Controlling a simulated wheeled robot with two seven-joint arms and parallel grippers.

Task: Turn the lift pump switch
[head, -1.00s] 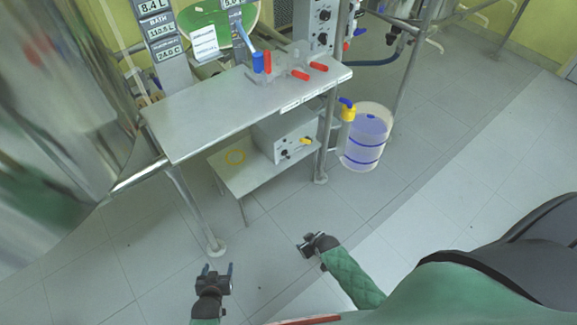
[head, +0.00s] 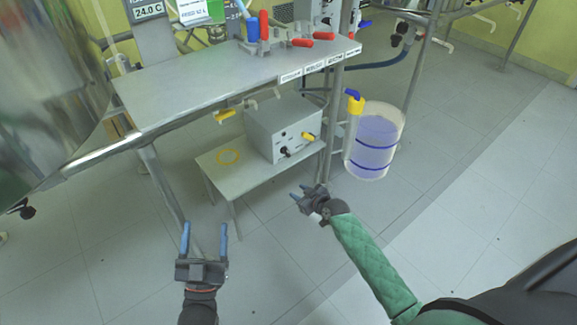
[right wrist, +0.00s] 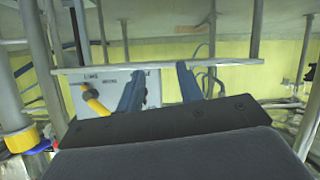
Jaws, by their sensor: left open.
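A grey box (head: 275,130) with a yellow handle (head: 308,136) and a black knob (head: 285,152) on its front panel stands on a low shelf under the bench. Its panel also shows in the right wrist view (right wrist: 113,88), partly hidden behind one finger; the lettering is too small to read surely. My right gripper (head: 298,193) is open and empty, in front of and below the box, apart from it. Its two blue fingers stand apart in the right wrist view (right wrist: 160,85). My left gripper (head: 204,234) is open and empty over the floor at the left.
A clear bucket (head: 376,146) with blue bands stands right of the box, beside a metal post. The floor in front is clear.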

